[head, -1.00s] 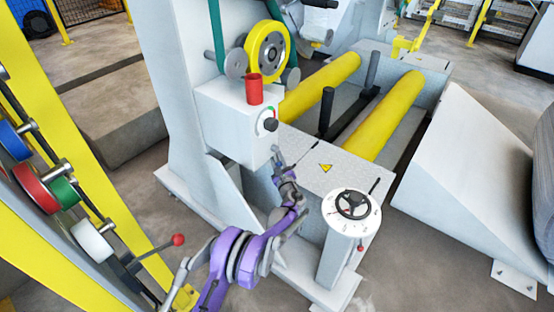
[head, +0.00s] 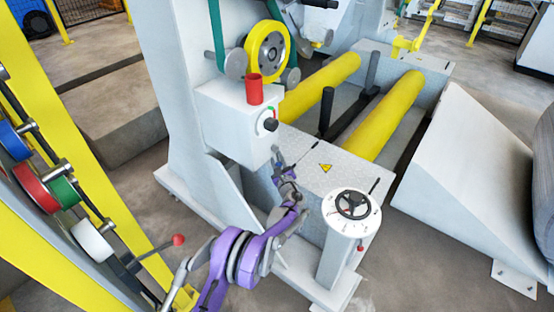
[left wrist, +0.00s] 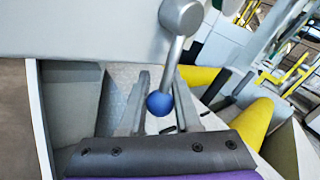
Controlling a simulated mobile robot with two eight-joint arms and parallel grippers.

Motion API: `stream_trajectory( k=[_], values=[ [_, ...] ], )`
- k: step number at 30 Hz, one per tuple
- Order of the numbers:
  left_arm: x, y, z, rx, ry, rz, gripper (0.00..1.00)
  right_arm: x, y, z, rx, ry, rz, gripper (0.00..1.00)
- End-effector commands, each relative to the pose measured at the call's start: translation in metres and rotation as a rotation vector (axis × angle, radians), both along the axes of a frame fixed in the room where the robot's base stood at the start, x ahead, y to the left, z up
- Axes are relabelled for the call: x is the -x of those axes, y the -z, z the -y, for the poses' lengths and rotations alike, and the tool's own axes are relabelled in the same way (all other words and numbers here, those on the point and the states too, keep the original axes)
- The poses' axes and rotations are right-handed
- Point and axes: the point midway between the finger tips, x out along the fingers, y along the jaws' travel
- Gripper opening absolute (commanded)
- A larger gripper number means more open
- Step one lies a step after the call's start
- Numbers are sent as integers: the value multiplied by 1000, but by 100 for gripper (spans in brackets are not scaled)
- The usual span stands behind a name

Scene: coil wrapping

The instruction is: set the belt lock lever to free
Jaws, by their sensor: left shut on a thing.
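A lever with a grey metal arm (left wrist: 176,45) and a blue ball knob (left wrist: 160,103) hangs down in the left wrist view. My left gripper (left wrist: 160,106) has its two fingers on either side of the knob and is shut on it. In the head view my left gripper (head: 278,157) is at the lower right edge of the white control box (head: 233,125). The lever is too small or hidden there to make out, and its setting cannot be read. My right gripper is not in view.
The box carries a red cylinder (head: 254,89) and a black dial (head: 271,125). A pedestal with a black handwheel (head: 352,204) stands to the right of my arm. Yellow rollers (head: 385,115) lie behind. A red-knobbed lever (head: 178,240) is at the left.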

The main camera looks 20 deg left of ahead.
Motion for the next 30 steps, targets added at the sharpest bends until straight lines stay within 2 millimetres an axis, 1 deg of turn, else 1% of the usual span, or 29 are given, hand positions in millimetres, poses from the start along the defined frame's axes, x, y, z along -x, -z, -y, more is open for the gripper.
stream_trajectory(
  k=[5, 12, 18, 23, 30],
  values=[
    [5, 2, -2, -22, -2, -68, 0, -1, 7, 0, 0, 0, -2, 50],
    [19, 4, -7, -94, -1, -263, 0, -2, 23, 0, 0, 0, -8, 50],
    [29, 2, -11, -144, -1, -403, 0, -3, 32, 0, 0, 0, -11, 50],
    [33, 1, -12, -166, 0, -459, 0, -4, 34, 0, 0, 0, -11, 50],
    [33, 0, -12, -168, 1, -465, 0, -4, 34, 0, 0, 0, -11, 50]
  ],
)
